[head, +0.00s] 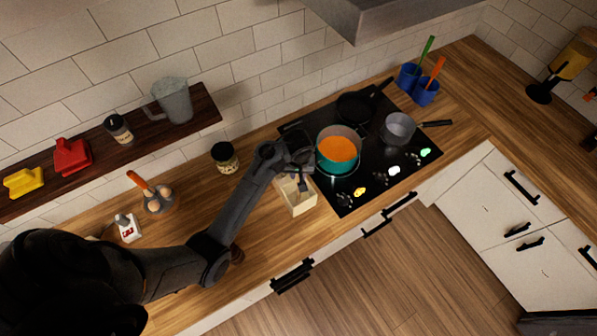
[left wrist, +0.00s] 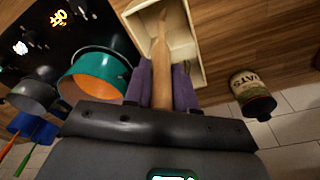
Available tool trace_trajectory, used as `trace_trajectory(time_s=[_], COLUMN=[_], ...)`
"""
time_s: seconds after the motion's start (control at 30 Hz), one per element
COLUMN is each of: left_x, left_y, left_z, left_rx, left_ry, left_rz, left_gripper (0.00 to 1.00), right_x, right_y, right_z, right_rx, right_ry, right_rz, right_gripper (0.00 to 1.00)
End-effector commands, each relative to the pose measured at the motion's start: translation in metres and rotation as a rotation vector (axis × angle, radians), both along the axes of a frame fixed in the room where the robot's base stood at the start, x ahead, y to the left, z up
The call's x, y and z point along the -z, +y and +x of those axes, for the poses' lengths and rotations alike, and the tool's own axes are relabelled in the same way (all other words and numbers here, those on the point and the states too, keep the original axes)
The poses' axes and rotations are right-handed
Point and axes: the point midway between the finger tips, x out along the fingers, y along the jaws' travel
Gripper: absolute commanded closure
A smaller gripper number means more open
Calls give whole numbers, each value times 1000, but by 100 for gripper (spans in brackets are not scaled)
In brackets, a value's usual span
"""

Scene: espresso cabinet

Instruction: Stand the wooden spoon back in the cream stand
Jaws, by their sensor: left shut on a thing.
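The cream stand (head: 297,196) is an open box on the wooden counter, just left of the black hob. It also shows at the top of the left wrist view (left wrist: 197,72). My left gripper (head: 299,168) is over the stand. In the left wrist view, its purple fingers (left wrist: 163,82) are shut on the wooden spoon (left wrist: 163,58). The spoon's far end points into the stand's opening. I cannot tell whether it touches the bottom. In the head view, the arm hides most of the spoon. My right gripper is in neither view.
A teal pot (head: 338,155) with orange contents stands on the hob close beside the gripper. A dark-lidded jar (head: 225,157) stands at the back, left of the arm. A dark pan (head: 357,106), a grey pan (head: 397,128) and blue cups (head: 426,92) stand farther right.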

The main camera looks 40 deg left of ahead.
Motion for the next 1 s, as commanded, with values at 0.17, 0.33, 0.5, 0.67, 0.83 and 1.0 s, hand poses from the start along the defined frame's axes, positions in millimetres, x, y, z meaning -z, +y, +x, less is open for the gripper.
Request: trace_trajectory(time_s=[0.17,0.33,0.5,0.67,0.83,1.0], left_x=[0,3,3,2,-2,-20], left_y=[0,0,0,0,-1,-3], left_z=[0,0,0,0,0,-1], left_rx=[0,-1,0,0,0,-1], left_ry=[0,0,0,0,-2,-5], left_rz=[0,0,0,0,-1,-3], left_gripper=[100,66,50,50,50,50], right_x=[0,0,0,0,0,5], right_y=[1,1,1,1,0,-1], right_z=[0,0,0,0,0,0], right_rx=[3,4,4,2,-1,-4], right_ry=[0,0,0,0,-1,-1], right_rz=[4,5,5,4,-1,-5], right_gripper=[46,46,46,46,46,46])
